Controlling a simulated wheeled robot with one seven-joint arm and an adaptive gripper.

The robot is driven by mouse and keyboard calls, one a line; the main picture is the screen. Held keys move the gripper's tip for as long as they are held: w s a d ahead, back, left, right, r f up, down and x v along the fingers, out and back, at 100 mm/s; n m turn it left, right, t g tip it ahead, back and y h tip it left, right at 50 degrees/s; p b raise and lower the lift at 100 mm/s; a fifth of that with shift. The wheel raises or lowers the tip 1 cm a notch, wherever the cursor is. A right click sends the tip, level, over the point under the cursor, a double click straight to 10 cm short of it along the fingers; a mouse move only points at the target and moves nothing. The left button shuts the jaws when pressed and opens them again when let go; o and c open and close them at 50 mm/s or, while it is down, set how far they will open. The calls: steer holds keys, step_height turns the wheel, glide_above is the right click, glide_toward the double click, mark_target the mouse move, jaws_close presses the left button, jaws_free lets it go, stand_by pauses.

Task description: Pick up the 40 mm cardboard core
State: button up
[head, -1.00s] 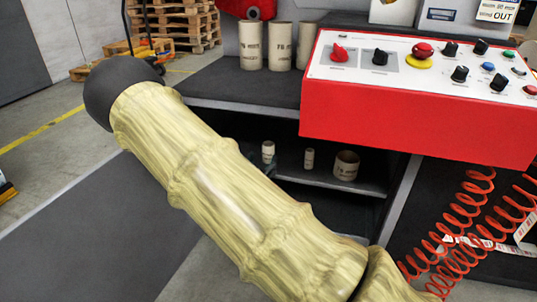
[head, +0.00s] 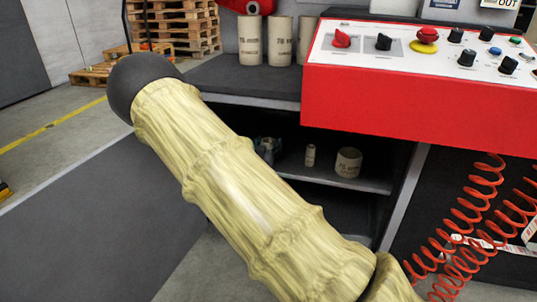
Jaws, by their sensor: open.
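On the lower shelf stand a slim small cardboard core (head: 310,155) and a wider, short core (head: 348,162), both upright. Their print is too small to read surely, so I cannot tell which core is the 40 mm one. My gripper (head: 267,147) shows only in part, as grey-blue pieces past the edge of my pale arm, left of the slim core and apart from it. It is open. A third small core, seen there earlier, is now hidden or cannot be made out at the gripper.
Tall cores (head: 280,41) stand on the upper deck (head: 245,80), just above the shelf opening. A red control box (head: 400,100) overhangs the shelf on the right. Red coiled cables (head: 470,215) hang at right. Wooden pallets (head: 185,25) stand far back.

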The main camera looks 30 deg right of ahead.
steer(key=shift+d+r, duration=0.1)
steer(key=shift+c, duration=0.3)
steer(key=c, duration=0.9)
